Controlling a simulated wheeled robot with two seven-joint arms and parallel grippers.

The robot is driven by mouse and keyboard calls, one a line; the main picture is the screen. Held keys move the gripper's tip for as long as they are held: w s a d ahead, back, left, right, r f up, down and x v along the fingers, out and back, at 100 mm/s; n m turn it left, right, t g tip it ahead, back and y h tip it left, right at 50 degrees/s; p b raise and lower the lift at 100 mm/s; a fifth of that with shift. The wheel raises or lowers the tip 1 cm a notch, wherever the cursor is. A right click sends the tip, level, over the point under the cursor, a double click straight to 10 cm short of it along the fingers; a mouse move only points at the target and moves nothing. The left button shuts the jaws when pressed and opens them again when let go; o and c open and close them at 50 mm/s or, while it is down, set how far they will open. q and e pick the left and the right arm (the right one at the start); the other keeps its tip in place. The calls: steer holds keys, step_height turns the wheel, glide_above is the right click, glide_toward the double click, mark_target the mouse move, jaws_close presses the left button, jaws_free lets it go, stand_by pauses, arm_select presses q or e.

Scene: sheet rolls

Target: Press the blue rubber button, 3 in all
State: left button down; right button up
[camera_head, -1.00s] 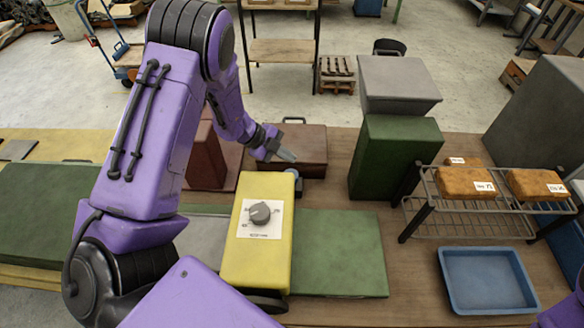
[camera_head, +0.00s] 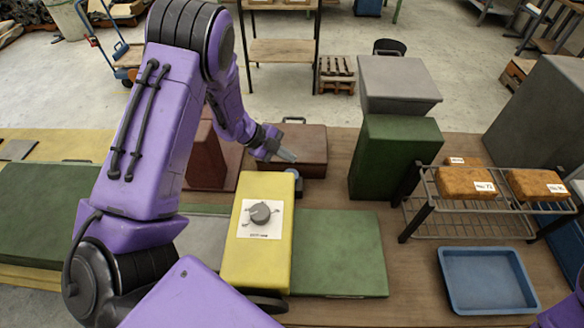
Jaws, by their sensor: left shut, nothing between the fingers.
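A small dark blue part (camera_head: 296,181), probably the blue rubber button, shows at the far right edge of the yellow box (camera_head: 252,262). It is mostly hidden behind the box, so I cannot tell whether it is pressed. My left gripper (camera_head: 287,156) is shut and empty. It hangs just beyond the yellow box, close above the blue part in the picture, and I cannot tell whether they touch. My right gripper is out of view; only a bit of purple arm shows at the lower right corner.
The yellow box bears a grey knob (camera_head: 261,213) on a white plate. A brown case (camera_head: 305,143) lies behind the gripper. A green block (camera_head: 396,160) with a grey box stands to the right. A wire rack (camera_head: 470,218) and blue tray (camera_head: 488,280) are farther right.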

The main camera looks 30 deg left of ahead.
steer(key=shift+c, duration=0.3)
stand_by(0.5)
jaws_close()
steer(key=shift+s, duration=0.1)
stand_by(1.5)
